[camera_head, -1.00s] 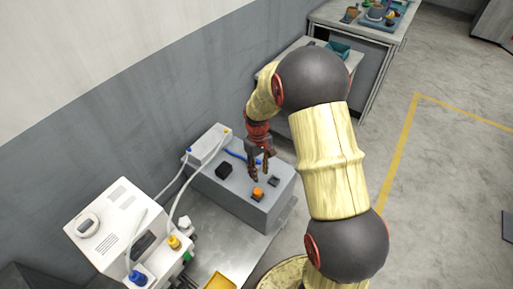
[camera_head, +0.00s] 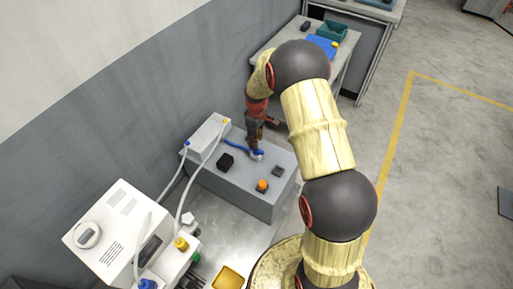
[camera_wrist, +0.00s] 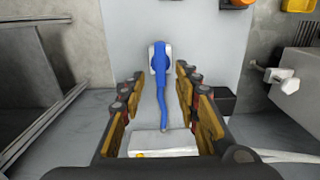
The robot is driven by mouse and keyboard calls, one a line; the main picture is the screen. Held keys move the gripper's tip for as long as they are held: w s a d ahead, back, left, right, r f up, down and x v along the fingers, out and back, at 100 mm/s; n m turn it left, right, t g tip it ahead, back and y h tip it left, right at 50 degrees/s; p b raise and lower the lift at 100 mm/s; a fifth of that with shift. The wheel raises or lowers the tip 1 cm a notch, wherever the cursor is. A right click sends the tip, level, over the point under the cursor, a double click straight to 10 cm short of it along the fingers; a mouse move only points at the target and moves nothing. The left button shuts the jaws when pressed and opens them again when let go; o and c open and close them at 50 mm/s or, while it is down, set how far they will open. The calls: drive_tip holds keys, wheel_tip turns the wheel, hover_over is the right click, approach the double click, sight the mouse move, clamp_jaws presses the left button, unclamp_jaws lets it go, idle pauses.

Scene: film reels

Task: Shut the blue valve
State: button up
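The blue valve (camera_wrist: 161,62) has a blue top on a pale base, with a long narrow blue piece running from it toward the white box. In the head view the valve (camera_head: 257,155) sits on the grey block and is partly hidden by my gripper (camera_head: 254,141). In the wrist view my gripper (camera_wrist: 158,88) is open. Its fingers stand to the left and right of the long blue piece, with visible gaps. The blue top lies just ahead of the fingertips. I see no contact.
The grey block (camera_head: 240,193) also carries a black piece (camera_head: 226,160), an orange knob (camera_head: 262,185) and a dark piece (camera_head: 278,171). A white box (camera_head: 207,131) stands at its back, with hoses to a white machine (camera_head: 112,222). A wall is at left.

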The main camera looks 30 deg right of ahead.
wheel_tip(320, 180, down, 5)
drive_tip(key=shift+f+b, duration=0.1)
drive_tip(key=shift+b, duration=0.65)
drive_tip(key=shift+c, duration=0.4)
drive_tip(key=c, duration=0.7)
clamp_jaws()
